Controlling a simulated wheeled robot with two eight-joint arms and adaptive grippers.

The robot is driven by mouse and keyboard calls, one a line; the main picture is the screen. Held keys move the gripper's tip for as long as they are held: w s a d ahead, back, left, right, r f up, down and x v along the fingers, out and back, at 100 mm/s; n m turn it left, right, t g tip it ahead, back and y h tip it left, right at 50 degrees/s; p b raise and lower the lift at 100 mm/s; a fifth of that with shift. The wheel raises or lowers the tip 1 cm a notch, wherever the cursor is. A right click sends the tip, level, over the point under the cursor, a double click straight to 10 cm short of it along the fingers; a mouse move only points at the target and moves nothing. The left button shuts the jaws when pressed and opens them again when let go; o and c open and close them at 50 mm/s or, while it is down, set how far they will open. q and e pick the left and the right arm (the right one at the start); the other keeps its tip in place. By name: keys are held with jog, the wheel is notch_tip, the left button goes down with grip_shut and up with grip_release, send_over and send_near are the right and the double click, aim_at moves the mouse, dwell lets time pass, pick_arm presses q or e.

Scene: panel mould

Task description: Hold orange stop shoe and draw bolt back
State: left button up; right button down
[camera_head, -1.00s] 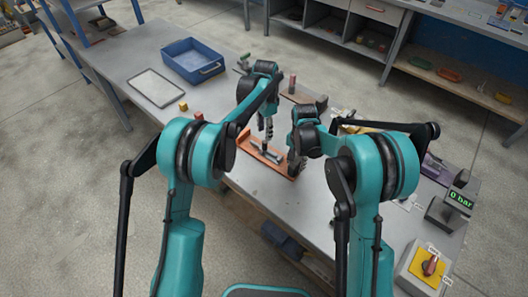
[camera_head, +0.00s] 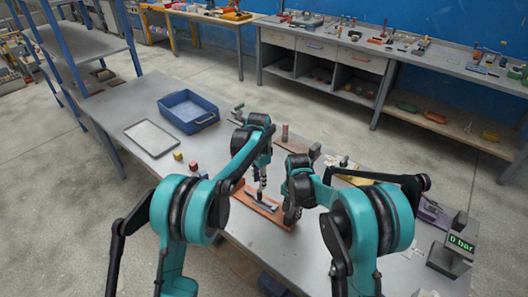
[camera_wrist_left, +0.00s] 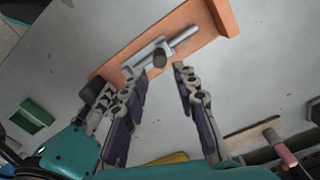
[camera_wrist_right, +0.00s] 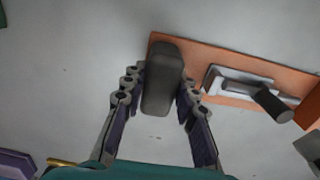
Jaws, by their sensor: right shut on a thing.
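The orange stop shoe (camera_head: 270,217) lies on the grey bench, and it also shows in the left wrist view (camera_wrist_left: 222,16). It carries a light metal bolt (camera_wrist_left: 184,37) with a dark knob (camera_wrist_left: 160,59). A dark grip block (camera_wrist_right: 163,78) stands at one end of the shoe. My right gripper (camera_head: 291,217) is shut on this block, with one finger on each side. My left gripper (camera_head: 261,188) is above the bolt. Its fingers (camera_wrist_left: 156,76) are spread and empty, with the knob just beyond and between the tips. Contact with the knob cannot be told.
A blue bin (camera_head: 188,110) and a pale tray (camera_head: 151,138) sit on the bench's far left. Small coloured blocks (camera_head: 192,166) lie left of the shoe. A gauge reading 0 bar (camera_head: 459,243) stands at the right. Bare bench lies around the shoe.

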aim_at(252, 194)
pick_arm(q)
grip_shut()
jog(key=w+a+m, duration=0.3)
jog(key=a+m, duration=0.2)
jog(key=m, duration=0.8)
jog(key=f, duration=0.2)
jog(key=d+f, duration=0.1)
jog(key=f, duration=0.4)
jog(key=shift+s+d+f, duration=0.25)
jog(key=shift+s+f, duration=0.05)
jog(key=shift+f, duration=0.05)
jog(key=shift+s+d+f, duration=0.1)
jog(key=shift+s+f, duration=0.1)
jog(key=shift+f, duration=0.2)
jog(key=shift+s+d+f, duration=0.1)
jog(key=shift+s+f, duration=0.05)
jog(key=shift+f, duration=0.25)
jog(key=shift+w+f, duration=0.1)
jog(key=shift+f, duration=0.05)
jog(key=shift+c, duration=0.6)
grip_release()
grip_shut()
